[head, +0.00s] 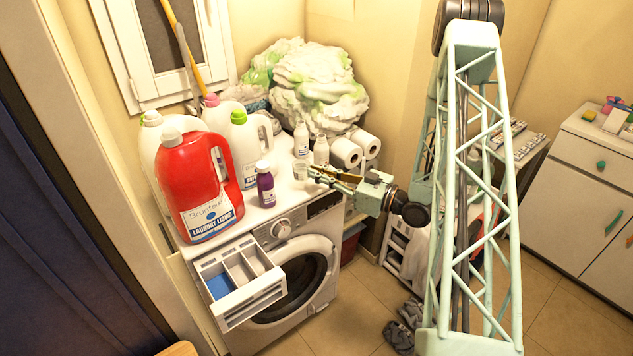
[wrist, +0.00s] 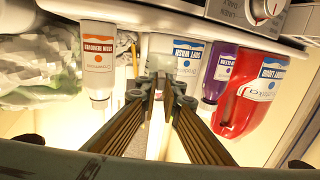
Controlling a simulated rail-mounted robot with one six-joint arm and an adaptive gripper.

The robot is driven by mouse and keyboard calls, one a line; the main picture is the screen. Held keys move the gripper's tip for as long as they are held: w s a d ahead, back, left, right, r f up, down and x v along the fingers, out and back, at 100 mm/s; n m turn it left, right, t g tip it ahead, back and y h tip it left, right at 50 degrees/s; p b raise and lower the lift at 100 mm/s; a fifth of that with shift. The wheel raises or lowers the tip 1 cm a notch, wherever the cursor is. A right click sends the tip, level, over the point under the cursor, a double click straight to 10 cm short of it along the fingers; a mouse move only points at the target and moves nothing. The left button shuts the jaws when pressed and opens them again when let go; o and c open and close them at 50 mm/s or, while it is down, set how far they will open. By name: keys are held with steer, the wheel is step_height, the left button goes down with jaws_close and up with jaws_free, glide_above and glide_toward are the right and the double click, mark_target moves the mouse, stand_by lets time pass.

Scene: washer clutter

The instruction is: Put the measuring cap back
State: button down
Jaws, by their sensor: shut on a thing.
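The measuring cap (head: 300,169) looks like a small pale, translucent cup. It is at the tips of my gripper (head: 313,173), above the front right part of the washer top. A purple bottle (head: 266,188) with a white cap stands left of the gripper. Two small white bottles, one farther back (head: 301,140) and one nearer (head: 321,152), stand behind it. A red laundry liquid jug (head: 203,190) with a white cap stands at the left.
White jugs, one with a green cap (head: 243,150), stand behind the red jug. Paper rolls (head: 346,153) and a large green-white bundle (head: 318,88) fill the back right. The detergent drawer (head: 240,284) is pulled out at the front. Clear washer top lies around the purple bottle.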

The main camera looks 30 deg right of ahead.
steer(key=shift+w+f+b, duration=0.15)
steer(key=shift+f+b, duration=0.3)
steer(key=shift+f, duration=1.3)
steer(key=shift+f, duration=0.15)
steer(key=c, duration=2.8)
jaws_free()
steer(key=shift+d, duration=0.1)
steer(key=shift+p+v, duration=0.7)
steer(key=shift+v, duration=5.3)
steer(key=shift+w, duration=0.1)
